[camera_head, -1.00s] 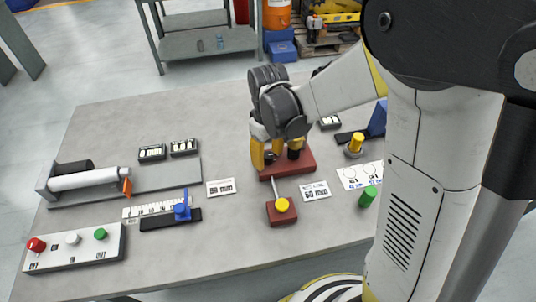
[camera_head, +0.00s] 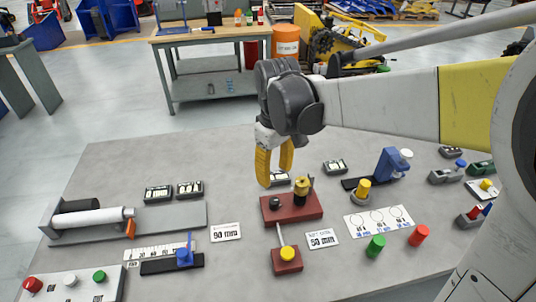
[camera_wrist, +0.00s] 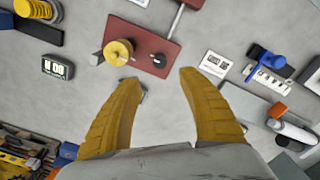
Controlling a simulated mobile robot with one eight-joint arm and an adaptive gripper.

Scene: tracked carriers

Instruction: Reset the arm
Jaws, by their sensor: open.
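My gripper (camera_head: 274,168) hangs above the grey table (camera_head: 130,170), just behind the dark red base block (camera_head: 305,209) in the head view. Its yellow fingers are apart, with nothing between them. On the block are a brass-yellow cylinder (camera_head: 302,188) and a small black knob (camera_head: 275,203). In the wrist view the open fingers frame bare table, and the red block (camera_wrist: 138,50) with its yellow cylinder (camera_wrist: 118,52) lies beyond the fingertips. My arm reaches in from the right of the head view.
A blue slider (camera_head: 184,257) on a scale and a roller fixture (camera_head: 95,216) stand at the left. A button panel (camera_head: 70,284) is at the front left. A blue upright fixture (camera_head: 388,163) and red and green cylinders (camera_head: 376,246) stand at the right. The table's back left is clear.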

